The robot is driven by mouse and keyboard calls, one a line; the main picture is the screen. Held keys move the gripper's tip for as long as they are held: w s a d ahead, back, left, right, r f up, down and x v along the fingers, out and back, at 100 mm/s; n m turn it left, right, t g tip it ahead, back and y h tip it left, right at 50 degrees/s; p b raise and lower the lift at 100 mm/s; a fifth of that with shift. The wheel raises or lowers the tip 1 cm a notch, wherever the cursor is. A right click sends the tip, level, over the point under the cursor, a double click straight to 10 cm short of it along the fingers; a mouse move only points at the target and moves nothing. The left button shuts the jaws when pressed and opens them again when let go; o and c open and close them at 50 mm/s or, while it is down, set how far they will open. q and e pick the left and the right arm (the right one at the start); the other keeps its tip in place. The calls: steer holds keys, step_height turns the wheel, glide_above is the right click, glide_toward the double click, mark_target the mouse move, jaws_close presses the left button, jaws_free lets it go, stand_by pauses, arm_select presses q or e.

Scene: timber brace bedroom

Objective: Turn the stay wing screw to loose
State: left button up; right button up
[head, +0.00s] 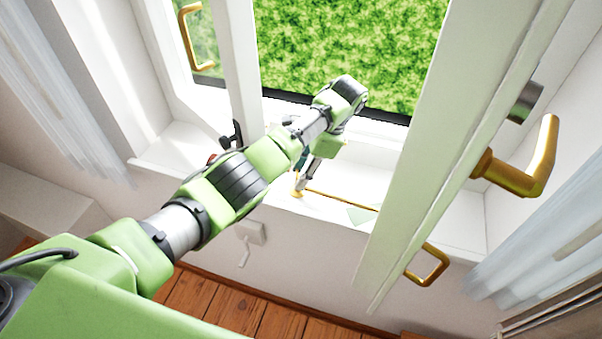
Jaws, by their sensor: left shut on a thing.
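The brass window stay (340,201) is a thin rod that runs over the white sill to the open window sash on the right. The stay wing screw (297,193) is at the rod's left end, small and brass, and mostly hidden by my gripper. My left gripper (301,186) points down at this end and is shut on the wing screw. The turn of the screw is too small to tell. My right gripper is not in view.
The open white sash (450,120) stands to the right, with a brass handle (525,165) and a lower brass pull (428,265). Curtains hang at both sides.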

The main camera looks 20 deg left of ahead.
arm_select(q)
steer(key=n+b, duration=0.1)
steer(key=n, duration=0.1)
steer(key=n+g+h+b, duration=0.1)
steer(key=shift+w+f+n, duration=0.15)
steer(key=shift+n, duration=0.25)
steer(key=n+g+h+b, duration=0.1)
steer(key=n+b, duration=0.3)
steer(key=shift+w+a+f+b, duration=0.1)
steer(key=shift+a+b, duration=0.05)
steer(key=shift+b, duration=0.25)
steer(key=n+h+b, duration=0.1)
steer(key=n, duration=0.1)
steer(key=shift+a+n, duration=0.1)
steer(key=shift+n, duration=0.3)
steer(key=shift+a+r+n+g+h+b, duration=0.15)
steer(key=shift+n+h+b, duration=0.1)
steer(key=shift+n, duration=0.25)
steer(key=shift+d+r+n+g+h+b, duration=0.15)
steer(key=shift+n+h+b, duration=0.1)
steer(key=shift+n, duration=0.25)
steer(key=shift+a, duration=0.1)
steer(key=o, duration=1.1)
